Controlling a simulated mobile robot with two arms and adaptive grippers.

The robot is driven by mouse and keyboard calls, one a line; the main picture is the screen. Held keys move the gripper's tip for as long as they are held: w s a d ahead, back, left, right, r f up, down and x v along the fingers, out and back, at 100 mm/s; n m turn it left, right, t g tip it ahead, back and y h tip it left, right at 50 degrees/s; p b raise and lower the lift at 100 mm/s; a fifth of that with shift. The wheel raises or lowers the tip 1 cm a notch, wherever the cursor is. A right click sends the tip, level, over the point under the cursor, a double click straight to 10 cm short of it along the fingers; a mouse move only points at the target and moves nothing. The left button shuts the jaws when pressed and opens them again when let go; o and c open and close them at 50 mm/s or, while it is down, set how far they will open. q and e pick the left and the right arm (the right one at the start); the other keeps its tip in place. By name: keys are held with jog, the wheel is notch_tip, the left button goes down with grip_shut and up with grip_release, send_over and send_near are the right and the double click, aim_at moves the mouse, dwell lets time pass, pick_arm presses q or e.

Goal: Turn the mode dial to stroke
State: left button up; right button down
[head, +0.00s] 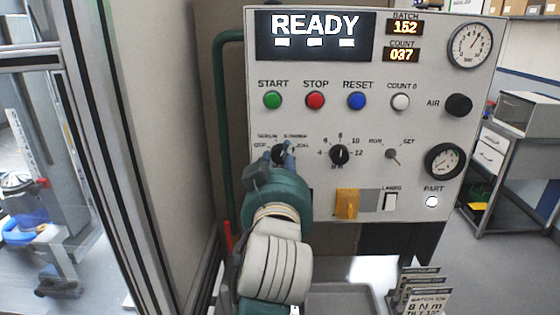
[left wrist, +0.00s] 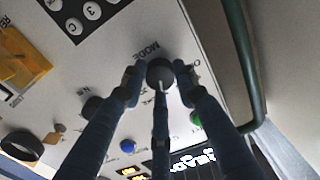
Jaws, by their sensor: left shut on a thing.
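The mode dial is a small dark round knob (left wrist: 160,70) on the grey control panel (head: 330,118). In the head view the dial (head: 282,152) sits at the left of the lower knob row, partly hidden by my gripper. My left gripper (head: 280,157) reaches it from below, with blue fingers on both sides, shut on the dial. In the left wrist view the gripper (left wrist: 157,74) has a finger on each side of the knob, and a white pointer mark shows on it. The labels around the dial are small and partly covered; I cannot tell which setting it marks.
Start (head: 272,100), stop (head: 315,101) and reset (head: 356,101) buttons lie above the dial. A numbered knob (head: 339,154) is close on its right, and a yellow flap (head: 347,204) is lower right. A green pipe (head: 222,130) runs along the panel's left side. The display (head: 315,35) reads READY.

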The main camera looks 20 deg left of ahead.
pick_arm(q)
jog(key=shift+f, duration=0.35)
jog(key=o, duration=1.2)
jog(key=shift+r, duration=0.15)
jog(key=shift+r, duration=0.15)
